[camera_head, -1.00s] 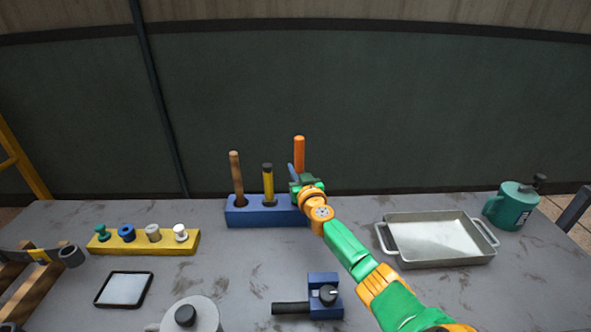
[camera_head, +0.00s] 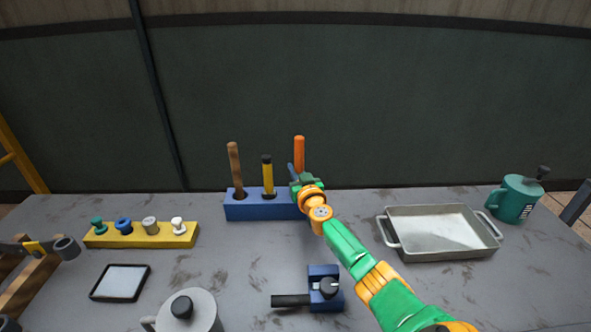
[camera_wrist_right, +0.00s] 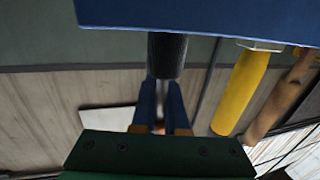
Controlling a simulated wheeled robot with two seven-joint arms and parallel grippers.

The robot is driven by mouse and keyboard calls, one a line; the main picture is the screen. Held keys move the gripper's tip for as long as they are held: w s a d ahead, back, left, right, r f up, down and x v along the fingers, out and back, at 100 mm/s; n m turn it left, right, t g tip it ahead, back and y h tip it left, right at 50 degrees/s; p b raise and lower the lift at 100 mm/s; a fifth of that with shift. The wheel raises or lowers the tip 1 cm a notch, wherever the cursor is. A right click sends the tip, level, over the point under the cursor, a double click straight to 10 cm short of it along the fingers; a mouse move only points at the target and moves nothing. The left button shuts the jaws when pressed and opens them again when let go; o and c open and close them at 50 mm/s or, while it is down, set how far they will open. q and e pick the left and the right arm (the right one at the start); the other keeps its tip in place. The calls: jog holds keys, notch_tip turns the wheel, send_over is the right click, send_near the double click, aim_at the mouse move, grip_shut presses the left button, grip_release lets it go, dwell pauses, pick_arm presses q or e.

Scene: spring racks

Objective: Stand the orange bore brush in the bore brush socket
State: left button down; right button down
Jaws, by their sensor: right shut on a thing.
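The orange bore brush (camera_head: 299,153) stands upright in my right gripper, its orange handle pointing up. My right gripper (camera_head: 304,181) is shut on it at the right end of the blue rack (camera_head: 258,209). In the right wrist view, the gripper's fingers (camera_wrist_right: 162,105) hold a thin metal shaft, and the brush's black end (camera_wrist_right: 167,56) meets the edge of the blue rack (camera_wrist_right: 200,17). The socket is hidden, so I cannot tell whether the end is inside it. My left gripper is not in view.
A brown-handled tool (camera_head: 235,168) and a yellow-handled tool (camera_head: 267,174) stand in the rack left of my gripper. A metal tray (camera_head: 391,236) lies to the right. A blue clamp-like device (camera_head: 323,283) and a grey lidded pot (camera_head: 196,309) are in front.

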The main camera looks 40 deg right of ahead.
jog(key=shift+f+b, duration=0.55)
jog(key=shift+f, duration=0.2)
jog(key=shift+f, duration=0.1)
jog(key=shift+f+b, duration=1)
jog(key=shift+b, duration=0.05)
jog(key=c, duration=0.9)
grip_release()
jog(key=shift+o, duration=0.2)
